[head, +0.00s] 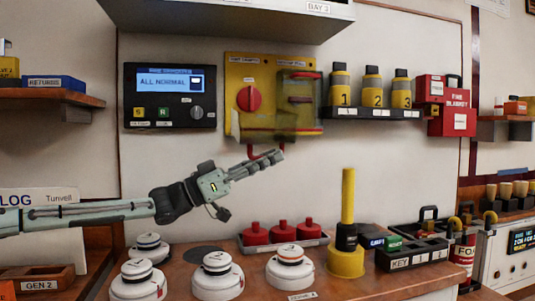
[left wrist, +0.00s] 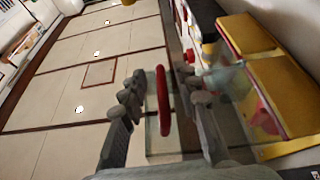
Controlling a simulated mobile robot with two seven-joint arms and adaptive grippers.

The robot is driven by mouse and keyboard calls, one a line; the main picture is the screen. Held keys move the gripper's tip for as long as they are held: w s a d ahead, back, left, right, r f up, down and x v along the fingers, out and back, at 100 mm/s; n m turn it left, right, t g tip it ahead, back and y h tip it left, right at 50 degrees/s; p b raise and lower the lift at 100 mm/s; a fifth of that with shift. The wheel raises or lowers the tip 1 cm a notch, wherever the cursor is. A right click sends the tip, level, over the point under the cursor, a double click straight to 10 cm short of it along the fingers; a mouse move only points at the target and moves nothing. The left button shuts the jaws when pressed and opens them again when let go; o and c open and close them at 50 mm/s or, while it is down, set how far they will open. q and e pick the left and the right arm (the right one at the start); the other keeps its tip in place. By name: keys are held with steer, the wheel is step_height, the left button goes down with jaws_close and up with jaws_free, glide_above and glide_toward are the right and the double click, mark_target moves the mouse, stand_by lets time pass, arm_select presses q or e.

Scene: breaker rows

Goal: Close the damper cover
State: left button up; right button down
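A yellow panel (head: 237,120) on the wall has a round red knob (head: 249,98) on its left half. A see-through smoky cover (head: 299,118) hangs over its right half; I cannot tell how far it stands off. My left gripper (head: 281,158) is just below the panel, by a red handle (head: 265,153) it partly hides. In the left wrist view, the red handle (left wrist: 162,100) stands upright between the spread fingers of my left gripper (left wrist: 165,105), with gaps on both sides. The yellow panel (left wrist: 270,75) lies to the right there. My right gripper is not in view.
A black alarm panel (head: 170,95) is left of the yellow panel. A shelf with several numbered yellow-black cylinders (head: 371,90) is to its right. Below, the bench holds white round detectors (head: 217,275), red caps (head: 283,232) and a tall yellow post (head: 348,200).

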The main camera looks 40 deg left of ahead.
arm_select(q)
steer(key=shift+r, duration=0.1)
stand_by(0.3)
jaws_close()
